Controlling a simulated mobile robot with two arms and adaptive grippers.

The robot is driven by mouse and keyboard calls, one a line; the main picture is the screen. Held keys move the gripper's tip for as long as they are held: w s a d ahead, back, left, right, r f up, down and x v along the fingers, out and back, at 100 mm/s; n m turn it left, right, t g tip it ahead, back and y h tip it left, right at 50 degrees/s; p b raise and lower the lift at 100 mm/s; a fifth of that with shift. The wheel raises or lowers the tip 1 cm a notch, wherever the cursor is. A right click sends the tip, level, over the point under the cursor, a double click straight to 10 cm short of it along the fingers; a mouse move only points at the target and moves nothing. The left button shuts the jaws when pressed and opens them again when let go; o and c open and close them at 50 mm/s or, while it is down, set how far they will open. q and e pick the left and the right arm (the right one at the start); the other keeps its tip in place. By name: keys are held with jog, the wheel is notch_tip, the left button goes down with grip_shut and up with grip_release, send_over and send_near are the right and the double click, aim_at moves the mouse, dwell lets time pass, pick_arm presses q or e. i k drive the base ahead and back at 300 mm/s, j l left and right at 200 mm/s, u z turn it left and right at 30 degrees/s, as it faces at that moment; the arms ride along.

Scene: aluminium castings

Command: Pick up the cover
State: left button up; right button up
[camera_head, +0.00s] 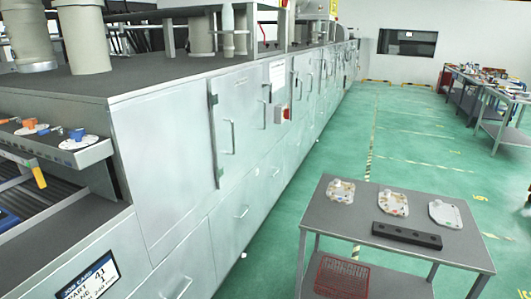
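Three flat pale castings lie apart in a row on a grey table at the lower right. The left casting (341,191) and middle casting (393,204) have small coloured marks and a raised knob. The right casting (445,214) looks plainer and greyer. Any of these might be the cover; I cannot tell which. Neither of my grippers is in view, and nothing touches the castings.
A dark bar with holes (406,236) lies in front of the castings on the table (335,222). A red wire basket (341,278) sits below. A long grey machine (165,165) fills the left. Green floor between is clear. Cluttered benches (497,95) stand far right.

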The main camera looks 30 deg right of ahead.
aim_at(393, 204)
jog(key=z, duration=1.9)
jog(key=i+l+z, duration=0.6)
jog(key=z, duration=0.25)
jog(key=i+l+z, duration=0.15)
jog(key=i+z, duration=0.7)
jog(key=i+l+z, duration=0.1)
jog(key=i+z, duration=0.3)
jog(key=i, duration=0.5)
jog(key=i+u, duration=0.6)
jog(key=u, duration=0.15)
jog(key=i+l+u, duration=0.1)
jog(key=i+u, duration=0.15)
jog(key=u, duration=0.15)
